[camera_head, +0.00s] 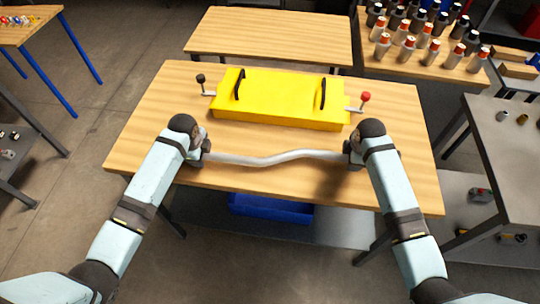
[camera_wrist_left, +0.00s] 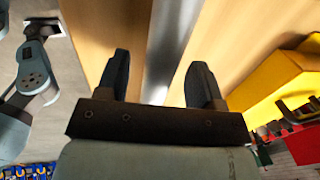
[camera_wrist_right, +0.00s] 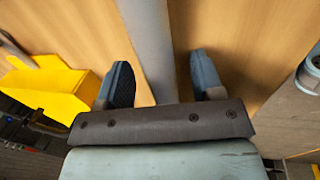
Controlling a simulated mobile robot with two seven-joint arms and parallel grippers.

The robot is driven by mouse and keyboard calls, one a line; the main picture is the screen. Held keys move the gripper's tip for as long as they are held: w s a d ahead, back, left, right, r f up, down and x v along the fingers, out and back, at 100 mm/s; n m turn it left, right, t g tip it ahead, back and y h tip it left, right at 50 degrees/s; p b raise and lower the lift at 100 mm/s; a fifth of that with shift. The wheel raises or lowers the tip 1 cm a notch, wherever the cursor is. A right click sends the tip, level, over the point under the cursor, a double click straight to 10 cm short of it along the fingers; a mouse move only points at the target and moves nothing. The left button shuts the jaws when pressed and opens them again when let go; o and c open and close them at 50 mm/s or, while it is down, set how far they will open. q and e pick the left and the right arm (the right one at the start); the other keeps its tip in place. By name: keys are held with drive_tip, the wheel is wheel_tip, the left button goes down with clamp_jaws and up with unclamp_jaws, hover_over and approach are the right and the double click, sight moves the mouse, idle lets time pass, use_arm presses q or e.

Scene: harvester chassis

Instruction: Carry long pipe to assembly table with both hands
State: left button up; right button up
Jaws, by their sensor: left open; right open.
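The long pipe (camera_head: 275,158) is a grey, slightly bent tube lying on the wooden table (camera_head: 400,185), near its front edge. My left gripper (camera_head: 206,150) is at the pipe's left end, and my right gripper (camera_head: 347,153) is at its right end. In the left wrist view the pipe (camera_wrist_left: 170,45) runs between the two open fingers (camera_wrist_left: 160,80). In the right wrist view the pipe (camera_wrist_right: 152,50) also passes between the two open fingers (camera_wrist_right: 160,85). Gaps show beside the pipe in both wrist views. The pipe's ends are partly hidden by the grippers.
A yellow box (camera_head: 280,95) with black handles and side levers stands behind the pipe. An empty wooden table (camera_head: 268,35) is further back. A table with several orange-topped and dark bottles (camera_head: 430,52) is at the back right. A blue bin (camera_head: 270,208) sits below.

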use_arm(q)
drive_tip(key=shift+w+f, duration=0.15)
drive_tip(key=shift+f, duration=0.55)
use_arm(e)
drive_tip(key=shift+w+f, duration=0.15)
drive_tip(key=shift+f, duration=0.55)
use_arm(q)
drive_tip(key=shift+c, duration=0.4)
use_arm(e)
drive_tip(key=shift+c, duration=0.3)
use_arm(q)
clamp_jaws()
use_arm(e)
clamp_jaws()
use_arm(q)
drive_tip(key=shift+w+r, duration=0.1)
drive_tip(key=shift+r, duration=0.2)
use_arm(e)
drive_tip(key=shift+w+r, duration=0.1)
drive_tip(key=shift+r, duration=0.2)
